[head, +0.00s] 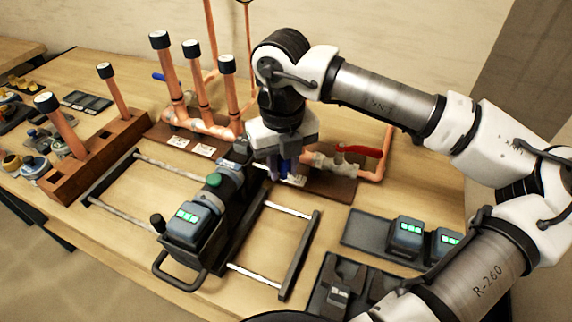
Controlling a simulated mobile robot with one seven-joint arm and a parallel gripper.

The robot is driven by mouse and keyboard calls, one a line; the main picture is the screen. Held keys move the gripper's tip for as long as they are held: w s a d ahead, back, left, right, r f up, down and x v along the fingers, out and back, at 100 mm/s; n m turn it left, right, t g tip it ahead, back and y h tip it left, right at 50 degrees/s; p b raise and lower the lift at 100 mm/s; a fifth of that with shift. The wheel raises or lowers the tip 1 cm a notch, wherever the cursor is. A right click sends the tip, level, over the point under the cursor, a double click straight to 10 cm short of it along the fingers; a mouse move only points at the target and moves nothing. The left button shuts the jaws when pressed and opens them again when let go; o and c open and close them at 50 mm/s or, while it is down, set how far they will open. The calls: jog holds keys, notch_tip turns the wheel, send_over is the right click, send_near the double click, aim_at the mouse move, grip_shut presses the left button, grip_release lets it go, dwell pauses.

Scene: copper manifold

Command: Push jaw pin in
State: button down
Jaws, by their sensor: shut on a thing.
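The press tool (213,198) lies on a dark cradle. It has a grey-blue body, a green button on top and a battery with green lights at its near end. Its head (238,158) points to the back right. My gripper (280,174) points down just right of the tool head, with dark blue finger parts showing below its pale body. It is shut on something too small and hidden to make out. I cannot pick out the jaw pin, and I cannot tell whether the fingers touch the tool head.
Copper pipes with black caps (193,80) stand behind the tool. A red-handled valve (358,151) sits on a brown board to the right. A tray (360,232) with batteries is at right. Metal rails (170,180) flank the tool. A wooden rack (95,160) with pipes stands left.

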jog(key=shift+w+a+f+b, duration=0.2)
jog(key=shift+w+a+b, duration=0.1)
jog(key=shift+a+b, duration=0.15)
jog(key=shift+w+a+r, duration=0.2)
jog(key=shift+a, duration=0.35)
jog(key=c, duration=1.3)
grip_release()
jog(key=shift+o, duration=0.2)
jog(key=shift+r, duration=0.1)
notch_tip(320, 180, up, 14)
jog(key=b, duration=0.2)
jog(key=shift+s, duration=0.1)
jog(key=shift+c, duration=0.4)
